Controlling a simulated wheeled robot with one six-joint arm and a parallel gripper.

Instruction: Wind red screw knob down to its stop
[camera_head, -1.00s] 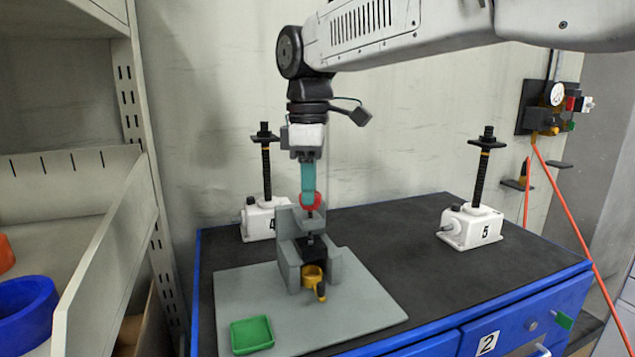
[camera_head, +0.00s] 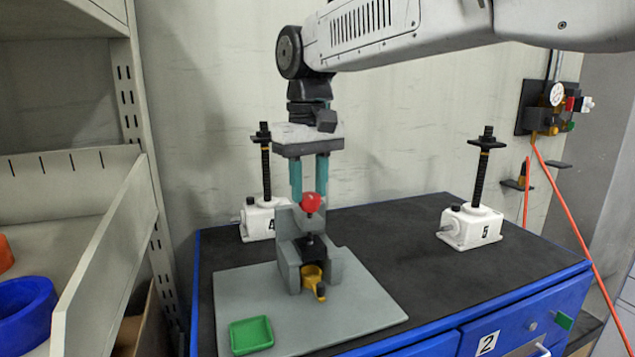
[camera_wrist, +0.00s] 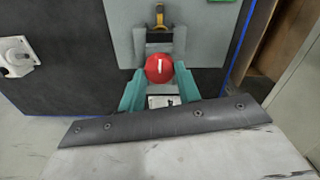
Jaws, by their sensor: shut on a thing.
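The red screw knob (camera_head: 311,202) sits on top of the grey fixture (camera_head: 334,268), above its dark middle part. In the wrist view the knob (camera_wrist: 159,68) is a red disc with a white mark, lying between my fingers. My gripper (camera_head: 310,195) points straight down over the fixture, its two teal fingers on either side of the knob. It is shut on the knob; in the wrist view the fingertips (camera_wrist: 159,76) meet its sides. The screw below the knob is mostly hidden by the fixture. A yellow part (camera_head: 313,277) shows at the fixture's front foot.
A green tray (camera_head: 251,334) lies on the grey plate (camera_head: 370,310) at front left. White screw jacks marked 4 (camera_head: 259,221) and 5 (camera_head: 472,228) stand behind and to the right with tall black screws. The dark bench top (camera_head: 400,235) between them is clear. A shelf (camera_head: 95,250) rises at left.

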